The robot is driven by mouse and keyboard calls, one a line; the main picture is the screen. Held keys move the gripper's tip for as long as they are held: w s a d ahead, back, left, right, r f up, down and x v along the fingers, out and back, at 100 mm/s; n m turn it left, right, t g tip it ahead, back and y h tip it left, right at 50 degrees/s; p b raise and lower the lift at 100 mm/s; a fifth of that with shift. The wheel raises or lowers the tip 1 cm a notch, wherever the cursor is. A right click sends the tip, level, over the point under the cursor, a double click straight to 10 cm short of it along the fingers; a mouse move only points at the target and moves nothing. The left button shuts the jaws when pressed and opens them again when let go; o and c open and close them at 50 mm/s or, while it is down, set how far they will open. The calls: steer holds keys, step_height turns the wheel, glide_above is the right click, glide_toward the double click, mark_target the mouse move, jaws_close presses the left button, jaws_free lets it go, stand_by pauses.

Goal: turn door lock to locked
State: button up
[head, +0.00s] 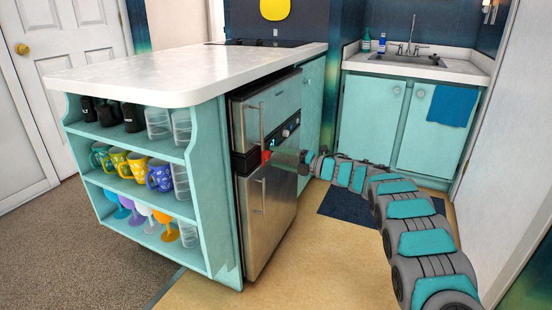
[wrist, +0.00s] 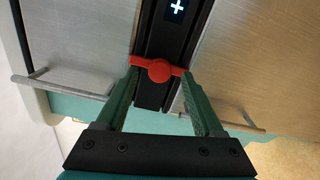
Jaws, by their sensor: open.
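The door lock is a red turn piece (wrist: 159,71) with a round hub and two short arms. It sits on a black strip between two metal door panels, and its arms lie roughly level across the wrist view. It also shows as a small red spot in the head view (head: 266,157). My gripper (wrist: 160,76) has its two green fingers apart, one on each side of the red piece. The fingertips are close to its arm ends; I cannot tell whether they touch. In the head view my arm's end reaches the front of the steel appliance (head: 266,211).
Metal bar handles (wrist: 62,88) stick out from the door panels on both sides. In the head view, a white-topped island (head: 180,72) with shelves of mugs and glasses stands left of the appliance. A sink counter (head: 422,66) is behind. Open floor lies in front.

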steer(key=v, duration=0.6)
steer(key=shift+s+d, duration=0.15)
steer(key=shift+d, duration=0.2)
